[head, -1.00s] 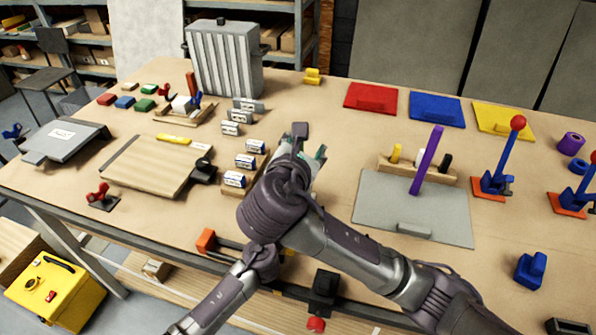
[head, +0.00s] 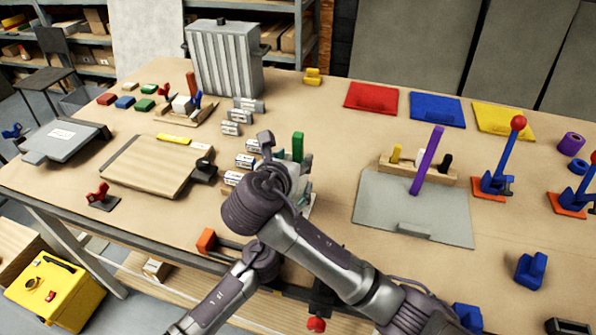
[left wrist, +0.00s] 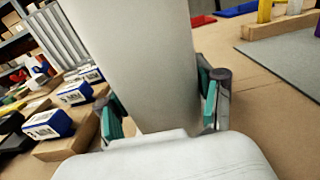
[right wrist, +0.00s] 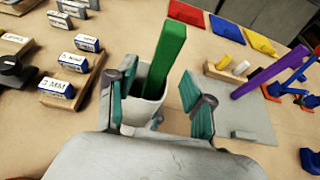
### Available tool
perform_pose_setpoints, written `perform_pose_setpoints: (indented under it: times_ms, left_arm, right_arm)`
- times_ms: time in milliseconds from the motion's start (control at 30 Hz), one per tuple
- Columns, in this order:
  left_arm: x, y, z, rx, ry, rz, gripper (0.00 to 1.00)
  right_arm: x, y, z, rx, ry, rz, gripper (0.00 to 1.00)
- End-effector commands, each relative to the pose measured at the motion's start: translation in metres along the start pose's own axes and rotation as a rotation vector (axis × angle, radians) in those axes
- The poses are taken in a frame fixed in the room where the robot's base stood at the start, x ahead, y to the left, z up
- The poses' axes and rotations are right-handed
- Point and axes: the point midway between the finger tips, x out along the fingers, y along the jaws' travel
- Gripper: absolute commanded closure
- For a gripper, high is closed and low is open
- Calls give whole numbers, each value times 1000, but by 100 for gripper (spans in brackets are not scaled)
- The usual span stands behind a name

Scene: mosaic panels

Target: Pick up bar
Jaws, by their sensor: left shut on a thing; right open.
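A green bar (head: 298,147) stands upright beside my right gripper (head: 290,172) in the head view. In the right wrist view the green bar (right wrist: 168,48) sticks up, slightly tilted, out of a white cup (right wrist: 141,108). My right gripper (right wrist: 158,78) is open, its teal-padded fingers on either side of the bar's lower part and the cup, with a gap on the right. In the left wrist view my left gripper (left wrist: 162,108) is shut on a pale cylinder, apparently the white cup (left wrist: 135,55).
Labelled white-and-blue blocks (head: 245,161) stand close left of the grippers. A cutting board (head: 150,170) lies further left. The table between rack and grippers is clear.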

Motion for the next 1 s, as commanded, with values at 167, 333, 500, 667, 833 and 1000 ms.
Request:
perform_pose_setpoints:
  times_ms: [167, 333, 500, 667, 833, 1000]
  left_arm:
    - [0, 0, 0, 0, 0, 0, 72]
    - [0, 0, 0, 0, 0, 0, 72]
    - [0, 0, 0, 0, 0, 0, 72]
    - [0, 0, 0, 0, 0, 0, 72]
    - [0, 0, 0, 0, 0, 0, 72]
    - [0, 0, 0, 0, 0, 0, 72]
  right_arm:
    - [29, -1, -2, 0, -1, -4, 48]
    - [41, 0, -2, 0, 0, -1, 48]
    - [41, 0, -2, 0, 0, 0, 48]
    - [41, 0, -2, 0, 0, 0, 68]
    - [41, 0, -2, 0, 0, -1, 96]
    - [41, 0, -2, 0, 0, 0, 100]
